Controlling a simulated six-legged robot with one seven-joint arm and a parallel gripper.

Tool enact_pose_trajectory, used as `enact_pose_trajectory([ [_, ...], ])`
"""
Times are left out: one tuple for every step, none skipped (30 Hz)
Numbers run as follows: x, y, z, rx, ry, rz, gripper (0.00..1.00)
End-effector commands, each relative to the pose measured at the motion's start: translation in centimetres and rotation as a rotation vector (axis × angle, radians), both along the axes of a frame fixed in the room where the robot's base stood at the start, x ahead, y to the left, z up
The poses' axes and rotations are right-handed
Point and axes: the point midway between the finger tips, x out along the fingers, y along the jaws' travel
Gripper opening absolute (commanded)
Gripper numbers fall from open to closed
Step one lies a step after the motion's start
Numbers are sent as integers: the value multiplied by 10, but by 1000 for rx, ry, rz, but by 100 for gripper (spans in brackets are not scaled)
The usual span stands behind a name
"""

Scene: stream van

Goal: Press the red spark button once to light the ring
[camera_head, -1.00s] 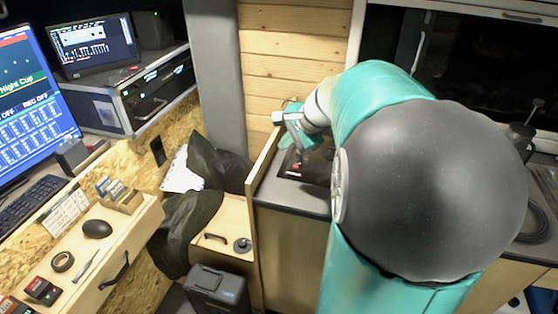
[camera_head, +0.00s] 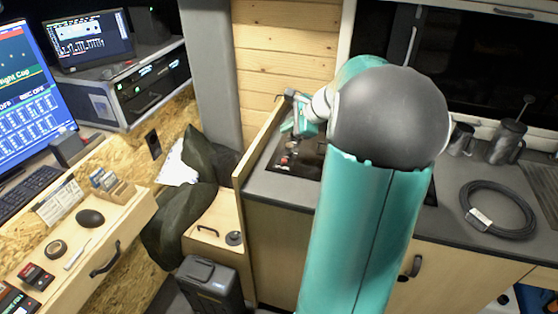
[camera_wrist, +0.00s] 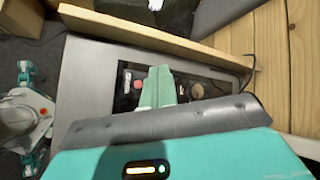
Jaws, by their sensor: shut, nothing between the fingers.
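The red button (camera_head: 284,160) shows as a small spot near the left end of the dark hob panel (camera_head: 305,163), which is set in the grey counter. In the wrist view the red button (camera_wrist: 138,84) lies just left of my shut fingers, with a gap in the picture. My gripper (camera_wrist: 160,73) is shut and empty over the panel (camera_wrist: 190,72); its fingers cover part of it. In the head view my gripper (camera_head: 300,127) is behind and right of the button. I cannot tell the height of the fingertips. No flame shows; my arm and gripper hide part of the hob.
A wooden side board (camera_head: 262,140) edges the counter close to my gripper, with a plank wall (camera_head: 285,50) behind. A metal mug (camera_head: 507,142) and a coiled black cable (camera_head: 499,209) lie on the counter at right. A black case (camera_head: 210,285) stands on the floor.

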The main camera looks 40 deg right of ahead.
Motion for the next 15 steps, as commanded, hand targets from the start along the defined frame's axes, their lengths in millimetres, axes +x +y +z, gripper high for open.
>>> enact_pose_trajectory([
  [-1, -3, 0, 3, -3, -7, 0],
  [-1, -4, 0, 5, -4, -10, 0],
  [-1, -4, 0, 6, -5, -12, 0],
  [-2, -5, 0, 5, -5, -14, 0],
  [-2, -5, 0, 6, -5, -15, 0],
  [-2, -5, 0, 5, -4, -15, 0],
  [-2, -5, 0, 6, -4, -16, 0],
  [-3, -6, 0, 6, -5, -17, 0],
  [-3, -6, 0, 5, -4, -17, 0],
  [-3, -6, 0, 5, -4, -17, 0],
  [-3, -6, 0, 5, -4, -17, 0],
  [-3, -6, 0, 5, -3, -17, 0],
  [-3, -6, -1, 6, -4, -16, 0],
  [-3, -5, -2, 6, -4, -16, 0],
  [-3, -5, -4, 7, -3, -16, 0],
])
